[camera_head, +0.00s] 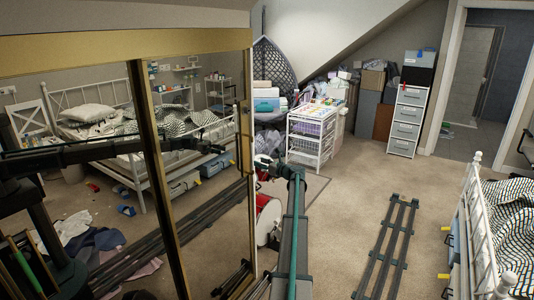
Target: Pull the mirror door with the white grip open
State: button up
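The mirror door (205,110) stands on the left in a gold frame and reflects the bed, the floor and my arm. A second mirror panel (75,110) is left of it, past a gold upright. A grip (246,135) shows at the right edge of the mirror door; its colour is hard to make out. My gripper (263,166) is at that right edge, just below and right of the grip. It is small and dark here, and its fingers cannot be told apart. I cannot tell whether it touches the door or grip.
A red and white drum-like object (268,218) sits on the floor by the door's edge. A white drawer cart (311,138) and grey drawers (407,122) stand at the back. Dark rails (388,245) lie on the carpet; a white-framed bed (480,235) is right.

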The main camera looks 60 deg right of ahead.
jog(key=w+d+r+p, duration=0.2)
jog(key=w+d+p, duration=0.1)
jog(key=w, duration=0.6)
jog(key=shift+d+m+t+h, duration=0.3)
jog(key=shift+d+h, duration=0.1)
jog(key=shift+d, duration=0.4)
grip_shut()
